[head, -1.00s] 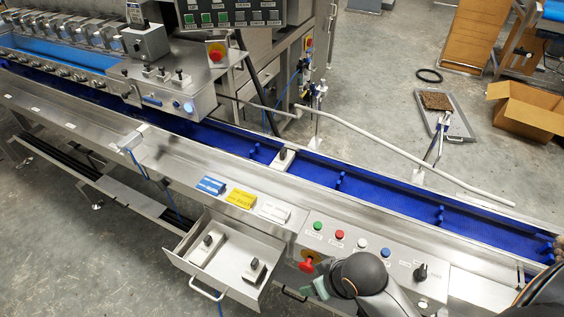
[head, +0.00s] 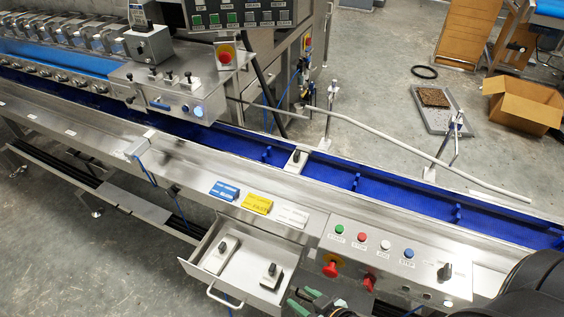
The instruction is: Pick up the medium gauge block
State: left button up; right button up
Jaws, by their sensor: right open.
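A third pale block with a black knob (head: 294,166) stands on the blue conveyor. I cannot tell for certain which is the medium gauge block. My right gripper (head: 318,301), with green finger pads, is open and empty at the bottom edge, just right of the drawer's front corner. It appears apart from the blocks. My left gripper is not in view.
The drawer (head: 246,245) has raised walls and a front handle (head: 224,300). Blue, yellow and white cards (head: 257,204) lie on the ledge above it. A control panel (head: 400,262) with a red emergency knob (head: 331,269) stands right of the drawer.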

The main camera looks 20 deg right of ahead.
aim_at(297, 161)
jog(key=i+j, duration=0.2)
jog(key=j, duration=0.15)
jog(key=i+j, duration=0.15)
jog(key=j, duration=0.2)
jog(key=i+j, duration=0.2)
jog(key=j, duration=0.15)
jog(key=i+j, duration=0.2)
jog(key=j, duration=0.15)
jog(key=i+j, duration=0.2)
jog(key=j, duration=0.15)
jog(key=j+z, duration=0.15)
jog(key=z, duration=1.25)
jog(key=i+z, duration=0.25)
jog(key=i, duration=0.3)
